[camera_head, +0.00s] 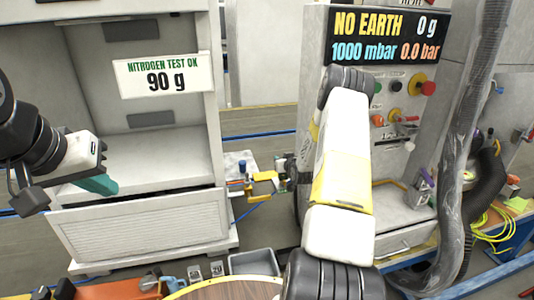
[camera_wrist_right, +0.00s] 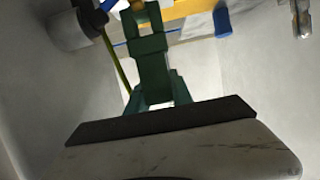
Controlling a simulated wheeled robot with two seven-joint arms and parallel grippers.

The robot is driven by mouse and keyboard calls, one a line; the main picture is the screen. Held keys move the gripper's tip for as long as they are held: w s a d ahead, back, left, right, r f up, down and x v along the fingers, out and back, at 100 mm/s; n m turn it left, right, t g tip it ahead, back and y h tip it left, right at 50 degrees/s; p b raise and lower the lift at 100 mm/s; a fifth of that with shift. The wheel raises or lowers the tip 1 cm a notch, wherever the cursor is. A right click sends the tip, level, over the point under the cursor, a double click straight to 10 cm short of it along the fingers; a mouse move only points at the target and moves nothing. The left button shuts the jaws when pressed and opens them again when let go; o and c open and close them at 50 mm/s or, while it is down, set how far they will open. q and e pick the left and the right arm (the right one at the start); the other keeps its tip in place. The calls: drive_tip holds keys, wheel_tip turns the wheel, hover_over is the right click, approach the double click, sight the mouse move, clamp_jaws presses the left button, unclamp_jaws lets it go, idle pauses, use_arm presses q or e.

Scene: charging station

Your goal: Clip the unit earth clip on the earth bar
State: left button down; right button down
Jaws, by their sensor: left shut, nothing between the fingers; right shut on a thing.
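My left gripper (camera_head: 97,184) is in front of the white cabinet at the left of the head view, with its teal fingers closed and empty. My right arm fills the middle of the head view and hides most of its own hand. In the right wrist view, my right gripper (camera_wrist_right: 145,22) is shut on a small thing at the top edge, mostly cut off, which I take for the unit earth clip. A yellow part (camera_wrist_right: 190,10) lies close beyond the fingertips. It looks like the yellow piece (camera_head: 262,183) in the head view. I cannot clearly tell which part is the earth bar.
The white cabinet (camera_head: 140,228) stands at left. The charging station, with a display reading NO EARTH (camera_head: 385,38), stands behind my right arm. A thick grey hose (camera_head: 462,130) hangs at right. A grey bin (camera_head: 254,262) and a round wooden top (camera_head: 230,288) are at the front.

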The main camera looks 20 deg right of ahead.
drive_tip(key=shift+f, duration=0.8)
drive_tip(key=c, duration=1.1)
unclamp_jaws()
drive_tip(key=shift+o, duration=0.2)
drive_tip(key=shift+s, duration=0.1)
drive_tip(key=v, duration=0.7)
drive_tip(key=shift+s+r, duration=0.15)
drive_tip(key=shift+s, duration=0.15)
